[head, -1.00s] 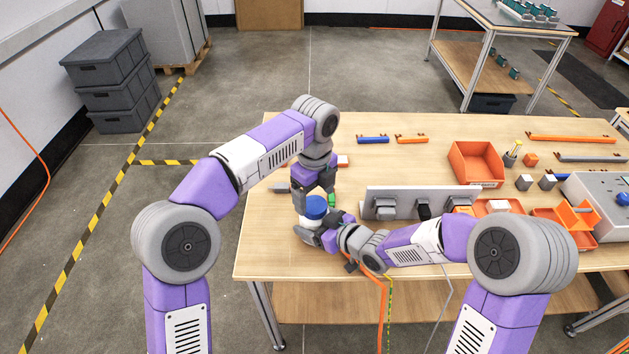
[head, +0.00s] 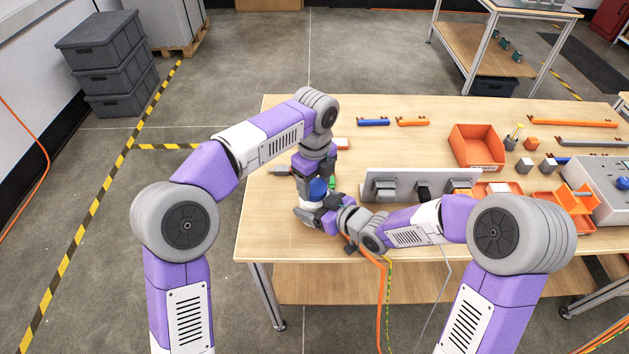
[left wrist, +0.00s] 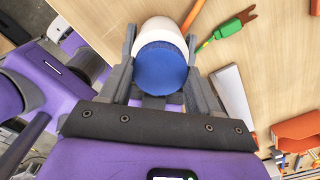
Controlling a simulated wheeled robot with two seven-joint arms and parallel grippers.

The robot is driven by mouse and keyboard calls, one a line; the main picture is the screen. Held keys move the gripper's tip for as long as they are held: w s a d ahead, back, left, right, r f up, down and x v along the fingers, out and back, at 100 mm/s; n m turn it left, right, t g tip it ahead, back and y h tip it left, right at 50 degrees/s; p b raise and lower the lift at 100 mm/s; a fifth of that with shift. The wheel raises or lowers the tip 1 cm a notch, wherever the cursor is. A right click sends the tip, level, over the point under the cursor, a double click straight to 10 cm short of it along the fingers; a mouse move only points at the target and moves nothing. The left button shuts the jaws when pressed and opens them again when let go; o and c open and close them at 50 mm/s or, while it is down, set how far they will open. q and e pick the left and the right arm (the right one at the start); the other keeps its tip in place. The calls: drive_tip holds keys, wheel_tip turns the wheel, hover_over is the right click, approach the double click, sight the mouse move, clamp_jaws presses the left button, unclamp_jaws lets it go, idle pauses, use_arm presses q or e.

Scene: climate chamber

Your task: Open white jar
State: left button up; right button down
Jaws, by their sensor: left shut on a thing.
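The white jar (left wrist: 166,27) with a blue lid (left wrist: 163,70) shows in the left wrist view between my left gripper's fingers. In the head view the blue lid (head: 318,187) sits near the table's left front, with the white body mostly hidden by my grippers. My left gripper (head: 315,184) comes down from above and is shut on the blue lid; its fingers flank the lid in the left wrist view (left wrist: 160,75). My right gripper (head: 312,211) comes in low from the right, its fingers around the jar body below the lid. Whether it grips the body is hidden.
A grey upright panel (head: 415,186) with fixtures stands right of the jar. A green-tipped tool (left wrist: 230,33) lies close to the jar. An orange bin (head: 477,148) and a grey control box (head: 600,190) are farther right. The table (head: 262,235) is bare at its left front corner.

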use_arm(q)
drive_tip(key=n, duration=0.6)
drive_tip(key=shift+n, duration=0.3)
drive_tip(key=o, duration=1.2)
drive_tip(key=shift+c, duration=0.2)
